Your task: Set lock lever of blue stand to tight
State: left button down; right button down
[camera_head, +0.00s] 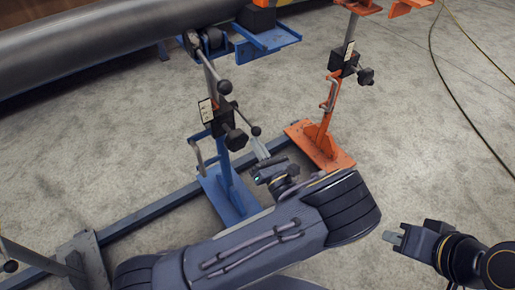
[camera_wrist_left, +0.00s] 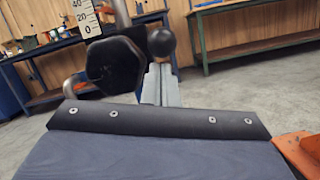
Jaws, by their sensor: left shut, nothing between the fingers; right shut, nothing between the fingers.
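The blue stand (camera_head: 224,176) stands left of centre in the head view, with a black clamp block, a scale plate and a dark knob (camera_head: 237,140) on its post. A lever with a black ball end (camera_head: 256,131) sticks out beside the knob. In the left wrist view the ball (camera_wrist_left: 161,42) and the large dark knob (camera_wrist_left: 115,63) are close up. My left gripper (camera_head: 260,147) is shut and empty, its tips just below the ball; in the wrist view the fingers (camera_wrist_left: 160,84) overlap the ball's lower side. Contact cannot be told. My right gripper (camera_head: 394,238) is shut and empty at lower right, away from the stand.
An orange stand (camera_head: 322,143) stands to the right. A large grey pipe (camera_head: 110,40) lies across the top left. A blue floor rail (camera_head: 150,209) runs left from the stand. Cables (camera_head: 447,82) lie on the floor at right. Workbenches (camera_wrist_left: 262,47) stand in the background.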

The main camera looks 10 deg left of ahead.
aim_at(258, 129)
pick_arm(q)
notch_tip(258, 129, up, 7)
jog(key=g+h+p, duration=0.3)
jog(key=p, duration=0.9)
jog(key=shift+r, duration=0.15)
jog(key=shift+w+a+r+g+p, duration=0.1)
jog(key=shift+w+r+g+p, duration=0.1)
jog(key=shift+r+p, duration=0.35)
jog(key=shift+w+a+r+g+p, duration=0.1)
jog(key=shift+r+g+p, duration=0.15)
jog(key=shift+p, duration=0.35)
jog(key=shift+r, duration=0.25)
jog(key=shift+f, duration=0.1)
